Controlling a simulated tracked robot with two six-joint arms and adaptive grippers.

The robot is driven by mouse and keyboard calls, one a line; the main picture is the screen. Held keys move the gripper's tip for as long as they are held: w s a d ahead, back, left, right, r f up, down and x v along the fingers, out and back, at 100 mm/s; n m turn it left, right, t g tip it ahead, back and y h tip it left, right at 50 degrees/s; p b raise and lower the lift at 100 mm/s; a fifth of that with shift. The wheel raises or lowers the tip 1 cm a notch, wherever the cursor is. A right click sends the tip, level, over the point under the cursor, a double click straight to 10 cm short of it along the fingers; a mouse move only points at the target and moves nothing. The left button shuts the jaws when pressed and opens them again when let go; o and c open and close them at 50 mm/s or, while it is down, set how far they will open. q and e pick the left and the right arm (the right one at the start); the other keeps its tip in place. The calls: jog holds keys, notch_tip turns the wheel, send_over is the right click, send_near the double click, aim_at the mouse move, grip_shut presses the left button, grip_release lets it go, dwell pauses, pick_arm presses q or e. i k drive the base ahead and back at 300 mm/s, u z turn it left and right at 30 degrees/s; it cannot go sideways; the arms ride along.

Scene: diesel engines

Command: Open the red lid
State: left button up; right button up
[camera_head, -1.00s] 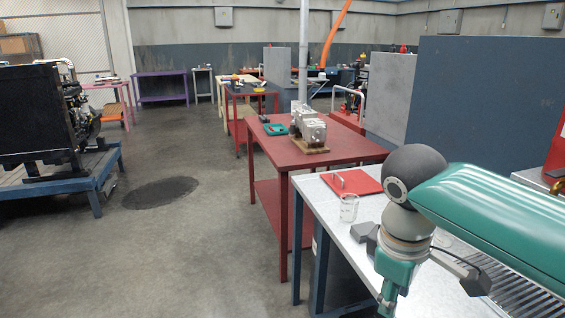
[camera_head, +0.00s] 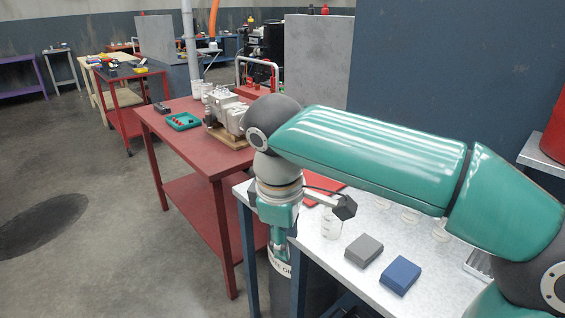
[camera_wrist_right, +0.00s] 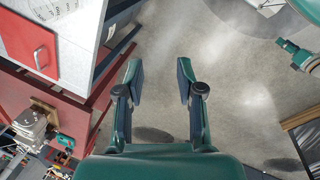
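The red lid (camera_head: 328,186) is a flat panel on the light metal table, mostly hidden behind my right arm in the head view. In the right wrist view the lid (camera_wrist_right: 22,38) shows at the upper left, with a light bar handle (camera_wrist_right: 39,58) along its edge. My right gripper (camera_wrist_right: 158,78) is open and empty, its two fingers apart over the floor beside the table. In the head view the right gripper (camera_head: 280,246) hangs down at the table's left edge, apart from the lid. A teal part of what looks like my left arm (camera_wrist_right: 298,53) shows at the wrist view's right edge.
A glass beaker (camera_head: 331,224), a grey block (camera_head: 364,250) and a blue block (camera_head: 401,275) stand on the metal table (camera_head: 345,274). A red table (camera_head: 183,134) with an engine part (camera_head: 228,112) and a green tray (camera_head: 184,121) stands beyond. Open floor lies to the left.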

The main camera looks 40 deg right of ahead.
aim_at(312, 178)
jog(key=z, duration=0.4)
jog(key=i, duration=1.25)
jog(key=z, duration=0.55)
jog(key=k, duration=0.65)
jog(key=z, duration=0.15)
jog(key=i, duration=1.25)
jog(key=u, duration=0.1)
